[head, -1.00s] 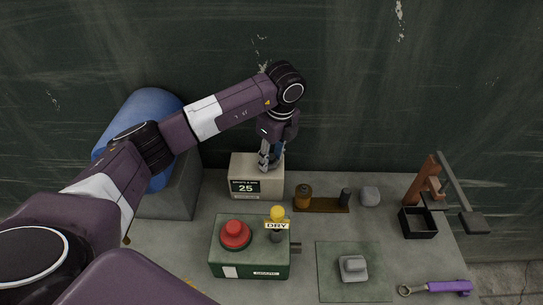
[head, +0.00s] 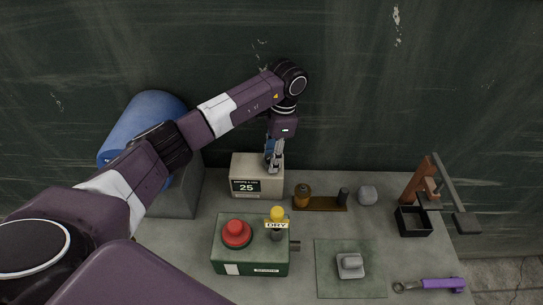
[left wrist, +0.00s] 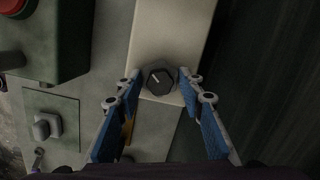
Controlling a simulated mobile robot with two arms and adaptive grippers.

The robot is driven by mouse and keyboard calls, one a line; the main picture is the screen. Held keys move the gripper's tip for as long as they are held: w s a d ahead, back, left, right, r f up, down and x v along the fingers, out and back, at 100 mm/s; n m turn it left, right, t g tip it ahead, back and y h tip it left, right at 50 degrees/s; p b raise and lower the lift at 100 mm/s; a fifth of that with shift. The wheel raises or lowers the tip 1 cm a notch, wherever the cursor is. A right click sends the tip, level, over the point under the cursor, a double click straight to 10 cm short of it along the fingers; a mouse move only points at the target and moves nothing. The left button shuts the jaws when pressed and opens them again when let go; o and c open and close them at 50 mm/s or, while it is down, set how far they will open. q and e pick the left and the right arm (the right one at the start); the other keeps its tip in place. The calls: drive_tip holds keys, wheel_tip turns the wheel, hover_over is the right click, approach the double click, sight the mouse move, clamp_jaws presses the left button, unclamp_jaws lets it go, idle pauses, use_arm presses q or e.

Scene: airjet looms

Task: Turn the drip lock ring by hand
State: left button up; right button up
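The beige box (head: 244,164) with a display reading 25 stands at the back of the table. My left gripper (head: 272,168) points down over its right part. In the left wrist view, a dark knob (left wrist: 160,81) with a white pointer line sits on the beige box top. My left gripper's blue-padded fingers (left wrist: 160,76) are apart, with the knob between their tips and no clear contact. I cannot tell which part is the drip lock ring. My right gripper is not in view.
A green box (head: 225,260) with a red button and a yellow-topped DRY tag stands in front. To the right are a green mat (head: 328,286) with a grey block, a black tray (head: 415,232) and a purple-handled wrench (head: 442,284). A blue drum (head: 140,120) is at left.

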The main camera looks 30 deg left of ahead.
use_arm(q)
drive_tip(key=shift+o, duration=0.9)
drive_tip(key=shift+r+p, duration=0.85)
drive_tip(key=shift+r, duration=0.2)
